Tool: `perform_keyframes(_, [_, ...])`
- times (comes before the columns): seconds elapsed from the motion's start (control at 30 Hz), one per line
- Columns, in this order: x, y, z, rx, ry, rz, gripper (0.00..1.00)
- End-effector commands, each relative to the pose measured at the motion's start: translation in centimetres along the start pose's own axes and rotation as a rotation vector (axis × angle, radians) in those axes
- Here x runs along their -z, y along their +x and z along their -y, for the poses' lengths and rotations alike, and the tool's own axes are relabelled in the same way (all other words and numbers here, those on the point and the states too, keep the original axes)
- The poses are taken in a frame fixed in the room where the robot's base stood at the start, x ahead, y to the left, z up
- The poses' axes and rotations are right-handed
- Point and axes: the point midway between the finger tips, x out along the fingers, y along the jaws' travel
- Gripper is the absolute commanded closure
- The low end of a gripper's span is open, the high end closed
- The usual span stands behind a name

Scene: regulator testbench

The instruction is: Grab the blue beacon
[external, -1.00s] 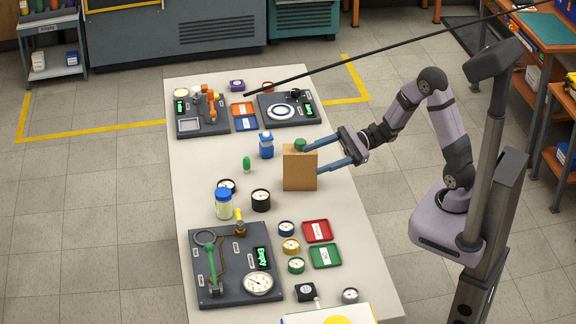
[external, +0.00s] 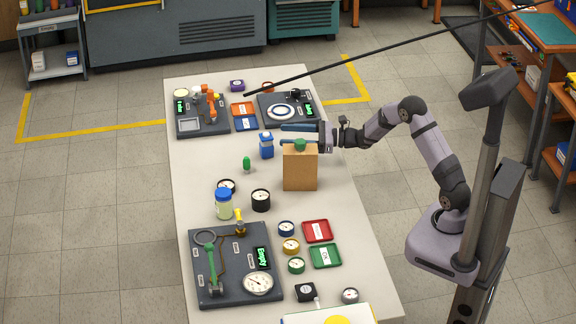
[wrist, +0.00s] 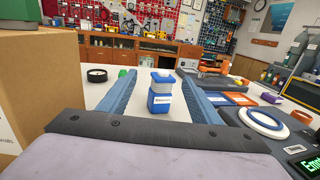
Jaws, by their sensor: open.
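The blue beacon (external: 266,146), a small blue and white block with a label, stands upright on the white table (external: 190,165) behind and to the left of a cardboard box. In the wrist view the beacon (wrist: 161,93) stands ahead, centred between the two blue fingers. My gripper (external: 282,134) is open and empty, level with the beacon's upper part and very close to its right side.
The cardboard box (external: 300,168), with a green object (external: 300,145) on top, stands just beside my gripper. A green capsule-like piece (external: 247,163) stands left of the beacon. A dark panel with a round dial (external: 288,110) and orange and blue trays (external: 244,116) lie behind.

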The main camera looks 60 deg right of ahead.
Motion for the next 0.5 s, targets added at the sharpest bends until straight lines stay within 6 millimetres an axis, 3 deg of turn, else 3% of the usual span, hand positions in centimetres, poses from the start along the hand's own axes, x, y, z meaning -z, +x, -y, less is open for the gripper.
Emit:
perform_keyframes(0.1, [1.2, 0.6, 0.6, -0.001, 0.006, -0.025, 0.42])
perform_keyframes(0.5, [1.1, 2.5, 0.7, -0.002, 0.008, -0.03, 0.42])
